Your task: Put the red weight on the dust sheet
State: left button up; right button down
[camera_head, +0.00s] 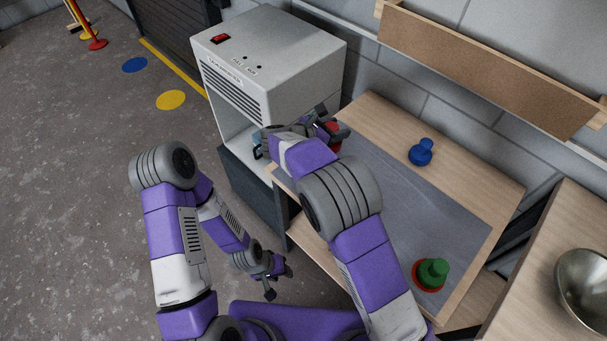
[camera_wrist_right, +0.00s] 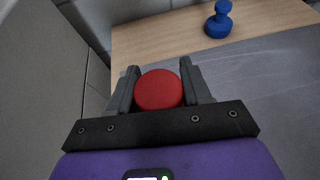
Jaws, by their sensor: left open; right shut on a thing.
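The red weight (camera_wrist_right: 160,90) sits between the fingers of my right gripper (camera_wrist_right: 159,72), which is shut on it. In the head view, part of the red weight (camera_head: 333,127) shows beside my right gripper (camera_head: 325,122), near the table's far left corner. The dust sheet looks to be the grey sheet (camera_head: 410,190) on the wooden table; it also shows in the right wrist view (camera_wrist_right: 265,75). I cannot tell whether the weight touches anything below. My left gripper (camera_head: 281,282) is open and empty, low beside the table's front.
A blue weight (camera_head: 420,153) stands on bare wood behind the sheet. A green weight (camera_head: 432,271) stands on a red disc (camera_head: 428,289) at the near right. A white machine (camera_head: 270,70) stands left of the table. A metal bowl (camera_head: 585,290) is far right. The sheet's middle is clear.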

jog(key=s+a+n+t+y+b, duration=0.1)
jog(key=s+a, duration=0.2)
jog(key=a, duration=0.4)
jog(key=f+b, duration=0.1)
jog(key=f, duration=0.3)
jog(key=f+b, duration=0.2)
jog(key=f, duration=0.3)
jog(key=shift+w+a+f, duration=0.2)
jog(key=shift+f, duration=0.1)
jog(key=shift+f, duration=0.15)
jog(key=c, duration=0.5)
grip_release()
